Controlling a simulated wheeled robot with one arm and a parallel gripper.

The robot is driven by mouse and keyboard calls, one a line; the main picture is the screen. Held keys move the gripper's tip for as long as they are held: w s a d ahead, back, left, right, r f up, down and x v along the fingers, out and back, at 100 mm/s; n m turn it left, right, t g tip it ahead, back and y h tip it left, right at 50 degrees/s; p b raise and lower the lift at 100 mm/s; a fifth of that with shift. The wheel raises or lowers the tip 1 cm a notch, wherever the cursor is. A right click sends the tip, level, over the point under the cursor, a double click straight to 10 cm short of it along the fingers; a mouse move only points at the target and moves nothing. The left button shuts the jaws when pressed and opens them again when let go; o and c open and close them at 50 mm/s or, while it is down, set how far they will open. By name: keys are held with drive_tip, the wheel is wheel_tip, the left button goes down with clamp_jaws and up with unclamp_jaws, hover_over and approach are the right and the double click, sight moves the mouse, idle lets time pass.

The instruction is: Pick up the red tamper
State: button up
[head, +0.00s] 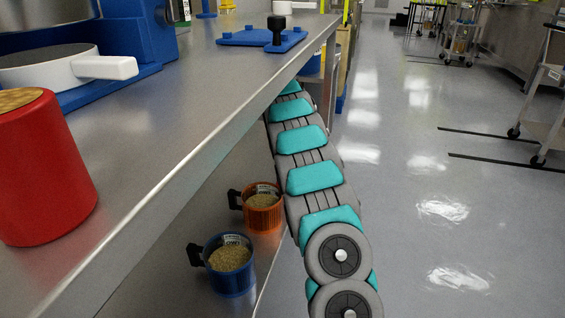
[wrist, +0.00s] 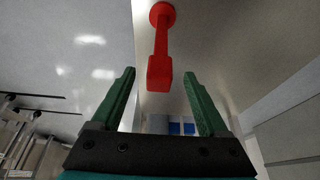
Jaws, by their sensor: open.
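In the wrist view, the red tamper (wrist: 160,70) has a round disc at the top of the picture, a narrow stem and a thicker block end. Its block end appears between the two green fingertips of my gripper (wrist: 159,76), with a gap on each side. My gripper is open and holds nothing. How far the tamper lies beyond the fingertips is hard to tell. In the head view I cannot make out the tamper, and my gripper is hidden beyond my arm.
In the head view, a red cylinder (head: 42,170) and a portafilter with a white handle (head: 105,68) stand on the steel counter (head: 190,110). A blue plate (head: 255,38) with a black-handled piece lies farther back. Orange (head: 262,215) and blue (head: 231,275) cups stand below.

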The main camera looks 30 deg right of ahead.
drive_tip(key=shift+x, duration=3.75)
drive_tip(key=shift+w+d+r, duration=0.1)
drive_tip(key=shift+w+d, duration=0.05)
clamp_jaws()
